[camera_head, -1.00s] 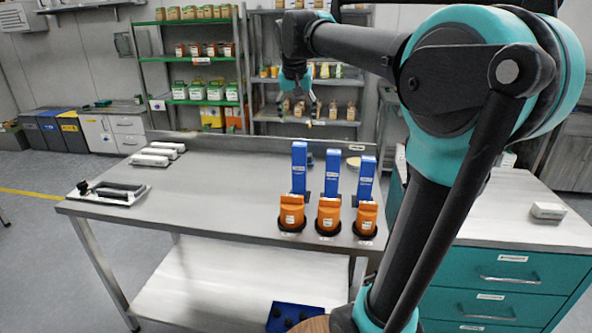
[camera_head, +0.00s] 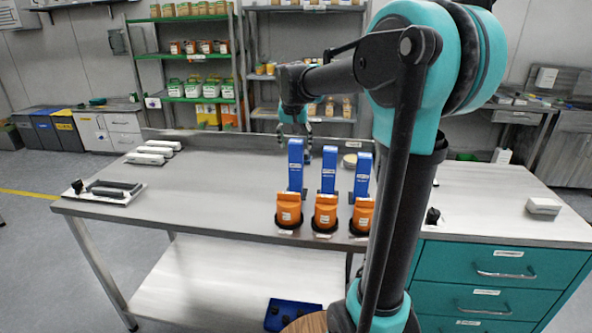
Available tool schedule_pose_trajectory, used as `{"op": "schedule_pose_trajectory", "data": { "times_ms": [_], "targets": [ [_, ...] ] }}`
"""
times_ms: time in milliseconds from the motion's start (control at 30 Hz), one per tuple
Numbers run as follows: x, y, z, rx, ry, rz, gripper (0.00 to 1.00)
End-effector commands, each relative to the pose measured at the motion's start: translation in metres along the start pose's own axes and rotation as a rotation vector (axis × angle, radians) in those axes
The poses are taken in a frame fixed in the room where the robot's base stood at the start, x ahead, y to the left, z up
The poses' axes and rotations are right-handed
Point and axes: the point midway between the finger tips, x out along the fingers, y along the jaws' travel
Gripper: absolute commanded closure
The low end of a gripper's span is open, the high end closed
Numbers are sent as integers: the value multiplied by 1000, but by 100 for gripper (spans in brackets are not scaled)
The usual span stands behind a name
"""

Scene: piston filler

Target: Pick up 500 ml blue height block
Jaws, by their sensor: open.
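Three tall blue height blocks (camera_head: 295,165), (camera_head: 329,170), (camera_head: 362,174) stand upright in a row on the metal table (camera_head: 215,195). Each has a small pale label, too small to read, so I cannot tell which is the 500 ml one. An orange piece (camera_head: 288,209) on a black base stands in front of each block. My gripper (camera_head: 294,140) is open, pointing down just behind and above the left block. The left block's top partly covers it. I cannot tell whether they touch.
White boxes (camera_head: 154,152) and a tray with black tools (camera_head: 105,190) lie on the table's left part. The table's middle is clear. A teal drawer cabinet (camera_head: 500,265) stands at the right. A blue bin (camera_head: 292,314) sits on the lower shelf.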

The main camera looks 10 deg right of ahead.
Motion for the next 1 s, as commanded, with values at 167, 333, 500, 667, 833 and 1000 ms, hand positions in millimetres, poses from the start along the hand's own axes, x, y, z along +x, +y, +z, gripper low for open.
{"op": "schedule_pose_trajectory", "data": {
  "times_ms": [167, 333, 500, 667, 833, 1000],
  "targets": [
    [27, 2, 0, 1, 0, 1, 34],
    [41, 2, 0, 0, 0, 0, 34],
    [42, 2, 1, 0, 0, 0, 34],
    [42, 2, 1, 0, 0, 0, 46],
    [42, 2, 1, 0, 0, 0, 67],
    [42, 2, 1, 0, 0, 0, 88]
  ]
}}
